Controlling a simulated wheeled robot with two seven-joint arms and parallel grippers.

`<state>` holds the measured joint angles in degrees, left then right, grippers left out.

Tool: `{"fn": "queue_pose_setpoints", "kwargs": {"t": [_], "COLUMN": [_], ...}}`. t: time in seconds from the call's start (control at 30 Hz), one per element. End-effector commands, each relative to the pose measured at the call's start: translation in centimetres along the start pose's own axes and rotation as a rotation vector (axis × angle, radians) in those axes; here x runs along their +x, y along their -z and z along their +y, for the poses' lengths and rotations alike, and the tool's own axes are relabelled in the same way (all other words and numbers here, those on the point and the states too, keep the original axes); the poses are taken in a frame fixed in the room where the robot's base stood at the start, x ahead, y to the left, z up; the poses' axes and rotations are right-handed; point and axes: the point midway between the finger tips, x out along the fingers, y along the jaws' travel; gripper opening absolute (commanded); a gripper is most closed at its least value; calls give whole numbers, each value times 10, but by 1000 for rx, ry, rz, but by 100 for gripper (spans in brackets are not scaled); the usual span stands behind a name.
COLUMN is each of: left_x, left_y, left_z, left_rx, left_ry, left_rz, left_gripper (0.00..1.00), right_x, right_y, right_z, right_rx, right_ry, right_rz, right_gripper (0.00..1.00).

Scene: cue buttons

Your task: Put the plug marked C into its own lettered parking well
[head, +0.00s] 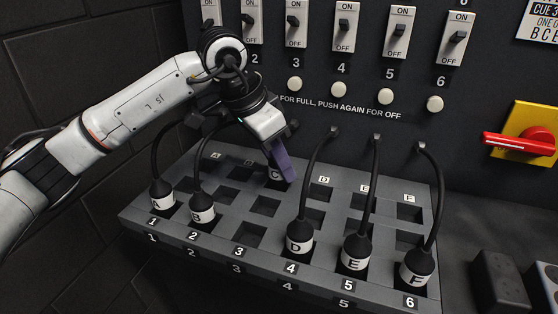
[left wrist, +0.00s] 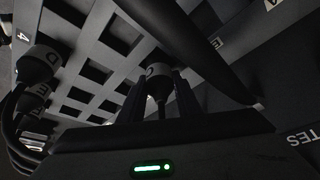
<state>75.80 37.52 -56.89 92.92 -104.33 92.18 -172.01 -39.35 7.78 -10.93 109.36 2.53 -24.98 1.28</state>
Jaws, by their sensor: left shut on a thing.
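My left gripper (head: 282,165) is shut at the far row of the sloped grey panel (head: 150,213), around the column between B and D. In the left wrist view its two fingers (left wrist: 158,98) stand either side of a dark plug with a pale band (left wrist: 154,71), the plug marked C. A pale C mark (head: 275,174) shows beside the finger in the head view, partly covered. The plug is at or just over a well; how deep it sits is hidden. Square 3 (head: 248,235) in the front row is empty. My right gripper is not in view.
Plugs A (head: 162,195), B (head: 203,208), D (head: 299,240), E (head: 356,252) and F (head: 417,268) stand in the front row, with cables arching to the wall. Switches and pale buttons (head: 341,90) are above. A red handle (head: 518,143) is at right.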

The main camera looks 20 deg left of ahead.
Motion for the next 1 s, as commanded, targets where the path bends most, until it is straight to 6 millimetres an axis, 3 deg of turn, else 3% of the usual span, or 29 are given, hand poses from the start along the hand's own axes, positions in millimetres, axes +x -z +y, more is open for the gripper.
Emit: {"fn": "queue_pose_setpoints", "kwargs": {"t": [0.47,0.5,0.6,1.0], "left_x": [6,6,6,6], "left_y": [-2,-2,-2,-3], "left_z": [0,0,0,0], "left_rx": [0,0,0,0], "left_ry": [0,0,0,0], "left_rz": [1,1,1,-1], "left_gripper": [6,34,51,52], "right_x": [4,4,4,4], "right_y": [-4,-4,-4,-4], "right_z": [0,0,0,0], "right_rx": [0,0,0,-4], "right_ry": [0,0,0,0], "right_rz": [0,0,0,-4], "right_gripper": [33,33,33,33]}}
